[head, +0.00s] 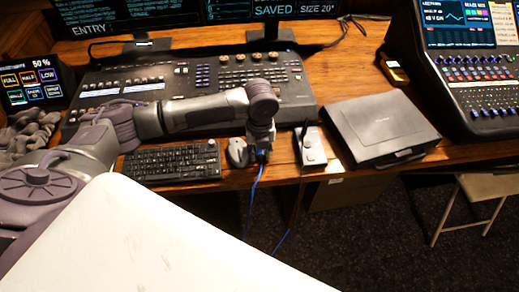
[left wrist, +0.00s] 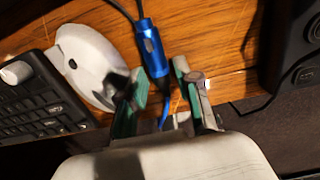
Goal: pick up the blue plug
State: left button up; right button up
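The blue plug (left wrist: 152,50) lies at the desk's front edge in the left wrist view, with a dark cable at its upper end and a blue cable at its lower end. My left gripper (left wrist: 165,92) is open, with one finger on each side of the plug's lower end and visible gaps beside it. In the head view my left gripper (head: 262,146) points down at the desk's front edge, and the plug there is mostly hidden by it. The blue cable (head: 251,208) hangs down toward the floor. My right gripper is not in view.
A mouse (head: 237,152) and a keyboard (head: 172,162) lie just left of the gripper. A small grey device (head: 312,150) and a black case (head: 378,125) stand to its right. A large mixing console (head: 190,85) is behind. Bare wood shows between them.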

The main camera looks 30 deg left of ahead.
pick_arm(q)
grip_shut()
dwell(0.4)
